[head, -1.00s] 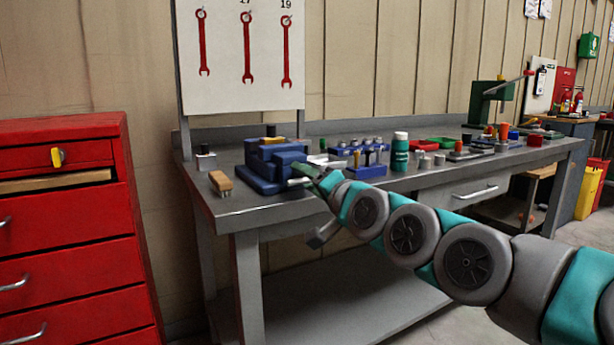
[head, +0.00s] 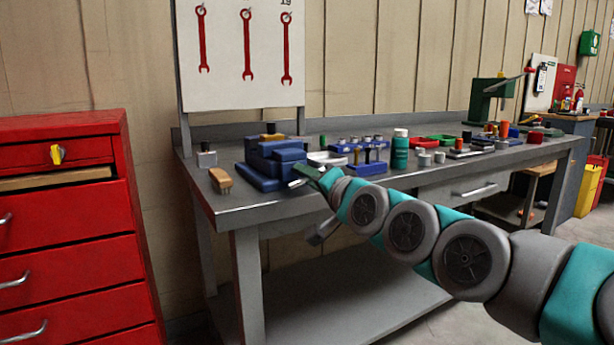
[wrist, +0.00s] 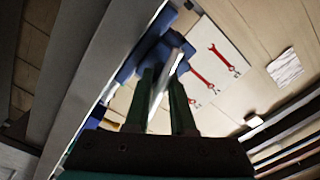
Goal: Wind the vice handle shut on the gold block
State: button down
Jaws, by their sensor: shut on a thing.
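The blue vice (head: 272,162) stands on the bench near its left front edge. It also shows in the wrist view (wrist: 150,48). A small gold piece, likely the gold block (head: 270,130), shows at the top of the vice; how the jaws meet it is too small to tell. My gripper (head: 312,175) is at the front right of the vice. In the wrist view its two green fingers (wrist: 170,100) are shut on a pale metal bar, the vice handle (wrist: 165,80). The handle's far end is hard to make out.
A wooden-handled brush (head: 220,180) lies on the bench (head: 270,206) left of the vice. A white dish (head: 327,158), a blue rack (head: 366,168) and a green bottle (head: 400,150) stand to the right. A red drawer cabinet (head: 70,220) is at the left.

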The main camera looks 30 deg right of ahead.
jog(key=shift+f+b, duration=0.1)
jog(key=shift+b, duration=0.35)
jog(key=n+b, duration=0.3)
jog(key=shift+f, duration=0.2)
jog(key=n+b, duration=0.6)
jog(key=shift+r, duration=0.1)
jog(key=n+b, duration=0.2)
jog(key=n, duration=0.3)
jog(key=shift+r+n+b, duration=0.15)
jog(key=shift+n+b, duration=0.2)
jog(key=shift+n, duration=0.05)
jog(key=shift+n+b, duration=0.3)
jog(key=shift+n, duration=2)
jog(key=c, duration=0.8)
grip_release()
jog(key=shift+o, duration=0.2)
